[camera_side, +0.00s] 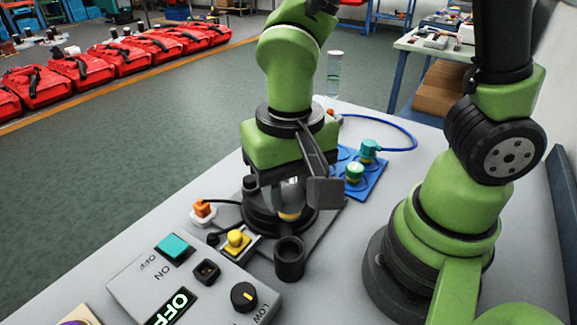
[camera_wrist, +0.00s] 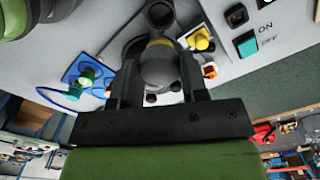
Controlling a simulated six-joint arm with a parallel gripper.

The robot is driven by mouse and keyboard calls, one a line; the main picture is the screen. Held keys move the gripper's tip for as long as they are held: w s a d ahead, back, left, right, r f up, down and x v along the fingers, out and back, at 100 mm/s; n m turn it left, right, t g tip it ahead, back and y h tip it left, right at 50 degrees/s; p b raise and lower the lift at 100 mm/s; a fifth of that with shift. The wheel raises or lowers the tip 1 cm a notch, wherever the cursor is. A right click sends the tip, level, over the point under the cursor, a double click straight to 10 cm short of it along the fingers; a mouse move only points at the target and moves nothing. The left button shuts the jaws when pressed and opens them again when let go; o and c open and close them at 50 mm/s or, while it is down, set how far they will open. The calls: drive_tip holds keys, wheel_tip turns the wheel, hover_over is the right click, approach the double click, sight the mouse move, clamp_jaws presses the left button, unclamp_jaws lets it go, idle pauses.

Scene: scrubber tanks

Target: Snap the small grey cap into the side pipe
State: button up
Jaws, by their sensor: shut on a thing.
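My gripper (camera_side: 287,188) points down over the bench, and its dark fingers also show in the wrist view (camera_wrist: 159,80). They are shut on a grey rounded piece (camera_wrist: 160,68), partly hidden by a finger in the side view (camera_side: 290,194). A yellow band (camera_side: 289,216) shows at its lower edge, just above or in a round black base (camera_side: 262,222). I cannot tell whether it is seated there or whether it is the small cap. A dark open-topped pipe (camera_side: 289,260) stands upright beside the base; its open end shows in the wrist view (camera_wrist: 160,14). No separate small cap is visible.
A grey control box (camera_side: 190,285) with switches and a knob stands in front. A yellow button (camera_side: 237,240) and an orange plug (camera_side: 203,209) sit close by. A blue plate (camera_side: 372,178) with green and teal fittings lies behind. My arm's base fills the right side.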

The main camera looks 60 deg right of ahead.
sight(290, 219)
drive_tip(key=shift+f, duration=3)
drive_tip(key=shift+f, duration=0.4)
drive_tip(key=shift+f, duration=0.25)
drive_tip(key=shift+f, duration=0.15)
drive_tip(key=shift+f, duration=0.25)
drive_tip(key=shift+f, duration=0.45)
idle(0.8)
drive_tip(key=o, duration=1.7)
drive_tip(key=shift+c, duration=0.2)
